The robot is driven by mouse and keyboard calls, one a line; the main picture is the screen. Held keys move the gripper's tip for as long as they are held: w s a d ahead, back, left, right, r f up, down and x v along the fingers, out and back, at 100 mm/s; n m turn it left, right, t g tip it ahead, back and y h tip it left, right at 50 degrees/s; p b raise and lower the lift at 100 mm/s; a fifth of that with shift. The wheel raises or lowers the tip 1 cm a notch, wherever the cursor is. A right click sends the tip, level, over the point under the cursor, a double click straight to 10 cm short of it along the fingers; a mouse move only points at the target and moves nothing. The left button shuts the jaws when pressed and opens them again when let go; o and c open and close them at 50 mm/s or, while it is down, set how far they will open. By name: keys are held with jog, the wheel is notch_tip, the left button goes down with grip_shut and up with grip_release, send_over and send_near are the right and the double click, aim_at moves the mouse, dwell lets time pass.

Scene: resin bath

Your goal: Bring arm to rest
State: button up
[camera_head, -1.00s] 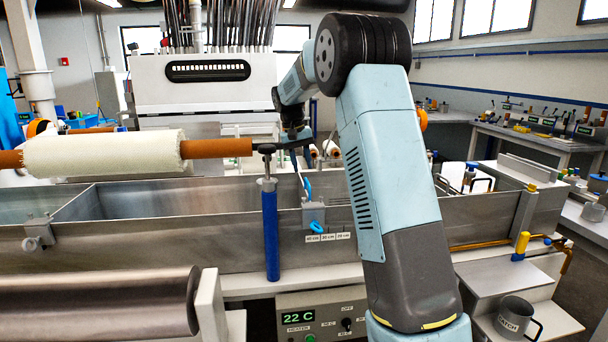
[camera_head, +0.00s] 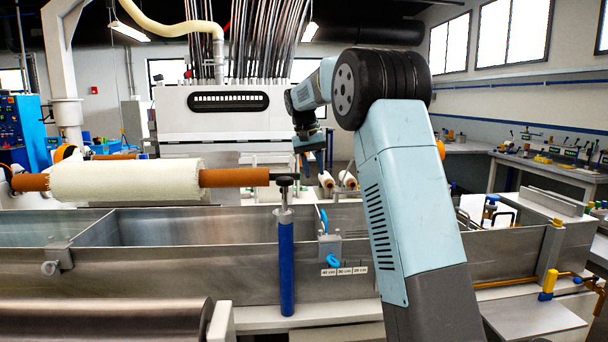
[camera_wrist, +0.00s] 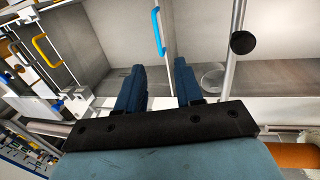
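My arm rises from the lower right in the head view and bends over at a black elbow.
A white roll (camera_head: 125,182) on an orange core lies above the bath at left. A blue post (camera_head: 286,265) with a black top stands in front, left of my arm. A blue handle (camera_wrist: 158,30) and a black knob (camera_wrist: 243,42) show near the fingers.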

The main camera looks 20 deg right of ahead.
jog(key=s+a+r+n+t+y, duration=0.1)
jog(key=s+r+t, duration=0.15)
jog(key=s, duration=0.85)
jog(key=s+r+t, duration=0.1)
jog(key=s+r, duration=0.2)
jog(key=s, duration=0.9)
jog(key=s+f, duration=0.3)
jog(key=s, duration=0.4)
jog(key=s+a+f+t, duration=0.1)
jog(key=s+f, duration=0.2)
jog(key=s, duration=0.4)
jog(key=s+a+f+t+y, duration=0.1)
jog(key=s+f, duration=0.3)
jog(key=s, duration=0.3)
jog(key=shift+s+n, duration=0.35)
jog(key=shift+n, duration=0.05)
jog(key=shift+a+f+t, duration=0.1)
jog(key=shift+t, duration=0.15)
